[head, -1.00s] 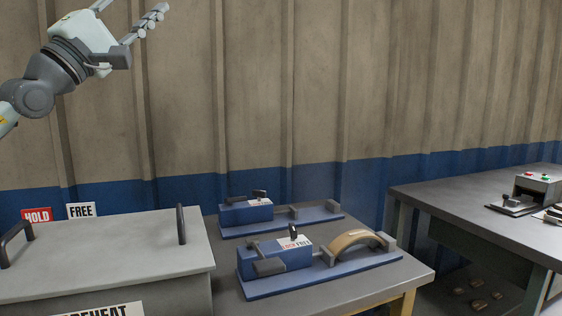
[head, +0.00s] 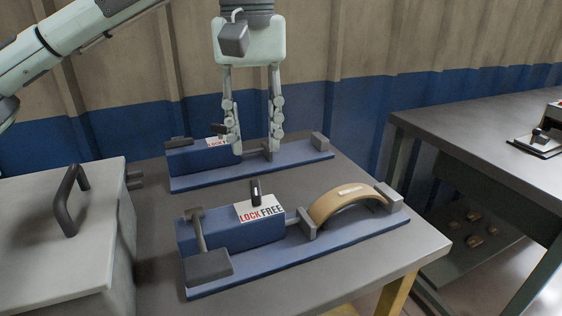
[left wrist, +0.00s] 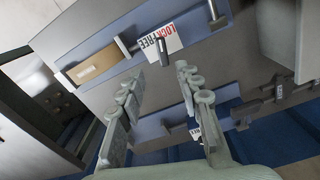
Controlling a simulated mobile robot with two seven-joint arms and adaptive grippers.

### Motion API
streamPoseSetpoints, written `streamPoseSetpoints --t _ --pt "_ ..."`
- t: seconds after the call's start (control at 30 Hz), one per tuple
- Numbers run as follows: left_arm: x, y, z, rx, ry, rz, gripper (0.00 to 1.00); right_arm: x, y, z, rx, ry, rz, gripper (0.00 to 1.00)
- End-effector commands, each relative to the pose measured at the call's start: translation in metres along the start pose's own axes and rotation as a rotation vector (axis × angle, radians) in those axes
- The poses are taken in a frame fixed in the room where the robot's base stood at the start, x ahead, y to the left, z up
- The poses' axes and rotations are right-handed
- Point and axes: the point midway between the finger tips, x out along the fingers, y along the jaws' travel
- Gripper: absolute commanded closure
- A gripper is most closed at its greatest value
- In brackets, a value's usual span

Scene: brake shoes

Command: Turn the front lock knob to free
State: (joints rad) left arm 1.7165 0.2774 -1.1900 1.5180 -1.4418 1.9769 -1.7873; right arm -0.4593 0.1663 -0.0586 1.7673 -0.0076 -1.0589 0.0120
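The front fixture (head: 205,234) is a blue block on a blue base, with a red and black LOCK/FREE label (head: 262,212). Its dark lock knob (head: 255,188) stands at the label's back edge; I cannot tell which word it points to. In the left wrist view the label (left wrist: 160,38) and knob (left wrist: 163,52) lie beyond my fingertips. My left gripper (head: 254,155) points down, open and empty, behind and above the front knob, over the gap near the rear fixture (head: 197,160). It also shows in the left wrist view (left wrist: 158,71). My right gripper is out of view.
A tan curved brake shoe (head: 335,207) sits clamped on the front fixture's right. A T-handled lever (head: 206,258) is at its left. A grey box with a handle (head: 68,200) stands left. Another bench (head: 470,135) is at right.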

Motion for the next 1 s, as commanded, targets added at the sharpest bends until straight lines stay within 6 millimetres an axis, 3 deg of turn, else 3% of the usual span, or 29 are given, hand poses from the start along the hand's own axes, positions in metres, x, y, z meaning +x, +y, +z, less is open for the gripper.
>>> streamPoseSetpoints --t 0.17,0.63,1.0 --pt "0.005 -0.004 0.002 0.005 -0.007 -0.022 0.66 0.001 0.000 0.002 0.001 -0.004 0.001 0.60" --pt "0.070 -0.005 0.002 0.003 -0.007 -0.019 0.66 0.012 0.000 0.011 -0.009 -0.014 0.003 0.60" --pt "0.078 -0.005 0.002 0.003 -0.004 -0.017 0.66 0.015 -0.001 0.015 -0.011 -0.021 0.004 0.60"
